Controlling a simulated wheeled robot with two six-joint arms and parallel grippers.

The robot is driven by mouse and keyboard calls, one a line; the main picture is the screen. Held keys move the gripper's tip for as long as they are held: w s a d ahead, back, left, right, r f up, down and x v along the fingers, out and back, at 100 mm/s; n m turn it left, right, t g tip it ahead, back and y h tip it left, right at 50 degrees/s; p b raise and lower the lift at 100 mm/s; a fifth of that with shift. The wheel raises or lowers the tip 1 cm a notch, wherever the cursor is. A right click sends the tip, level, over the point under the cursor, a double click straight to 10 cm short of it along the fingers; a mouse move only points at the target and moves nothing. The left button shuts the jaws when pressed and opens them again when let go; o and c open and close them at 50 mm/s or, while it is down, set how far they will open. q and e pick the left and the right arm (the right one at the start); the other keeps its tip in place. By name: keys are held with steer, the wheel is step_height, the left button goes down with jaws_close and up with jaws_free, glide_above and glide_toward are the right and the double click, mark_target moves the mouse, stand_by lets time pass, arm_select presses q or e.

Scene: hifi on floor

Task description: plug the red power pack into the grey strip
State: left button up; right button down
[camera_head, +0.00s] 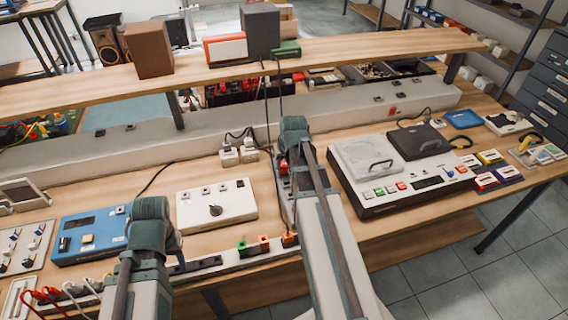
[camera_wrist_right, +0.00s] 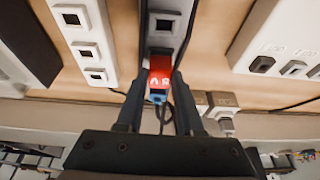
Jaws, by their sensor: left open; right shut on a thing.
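The red power pack (camera_wrist_right: 160,72) with white marks sits between the fingers of my right gripper (camera_wrist_right: 155,110). It also shows as a small red patch beside that gripper in the head view (camera_head: 283,168). A grey strip (camera_wrist_right: 164,22) with a dark socket lies in line with the pack, and shows left of my right arm in the head view (camera_head: 285,205). I cannot tell whether the pack touches it or is seated. My left gripper (camera_head: 152,210) is open and empty, over the bench front between the blue box and the white panel.
A white panel with a knob (camera_head: 216,205) and white adapters (camera_head: 238,154) stand left of my right gripper. A hotplate-like unit (camera_head: 400,165) is on the right. A white strip with dark sockets (camera_wrist_right: 85,47) runs beside the grey strip. A raised shelf (camera_head: 340,50) spans the back.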

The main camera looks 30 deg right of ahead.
steer(key=shift+c, duration=2.3)
jaws_free()
arm_select(q)
steer(key=shift+r, duration=0.1)
step_height(320, 180, up, 13)
steer(key=p, duration=1.3)
arm_select(e)
steer(key=d+v, duration=0.1)
steer(key=v, duration=1.3)
steer(key=shift+a, duration=0.45)
steer(key=shift+w+r, duration=0.1)
arm_select(q)
step_height(320, 180, up, 6)
steer(key=p, duration=0.6)
arm_select(e)
step_height(320, 180, up, 6)
steer(key=shift+f, duration=0.15)
